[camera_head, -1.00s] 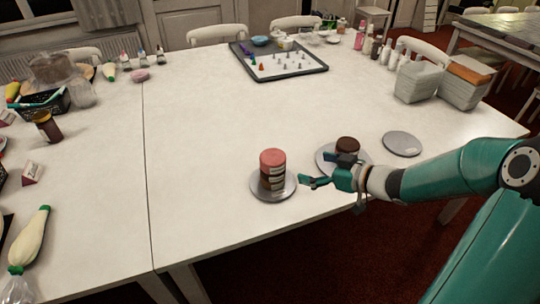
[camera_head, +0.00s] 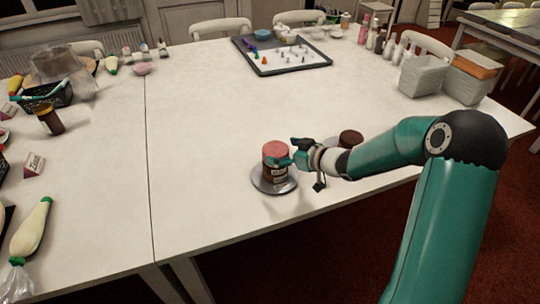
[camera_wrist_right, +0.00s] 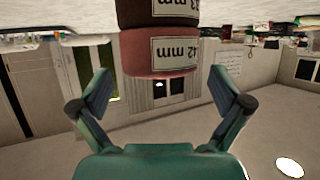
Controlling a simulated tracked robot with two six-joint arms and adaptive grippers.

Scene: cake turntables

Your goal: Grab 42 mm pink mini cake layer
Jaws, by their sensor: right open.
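The pink cake layer (camera_head: 275,149) is on top of a stack on a grey turntable (camera_head: 262,187) near the table's front edge. Its label reads 42 mm in the right wrist view (camera_wrist_right: 150,63), where the picture is upside down. A dark brown layer (camera_head: 270,172) sits under it. My right gripper (camera_head: 290,152) is open at the stack's right side, at about the pink layer's height. In the wrist view its two fingertips (camera_wrist_right: 162,88) are spread to either side of the pink layer; I see no grip. My left gripper is not in view.
A second dark cake (camera_head: 350,138) stands just behind my right forearm. A tray with small pieces (camera_head: 290,72) and white containers (camera_head: 423,76) are further back. The table's middle is clear.

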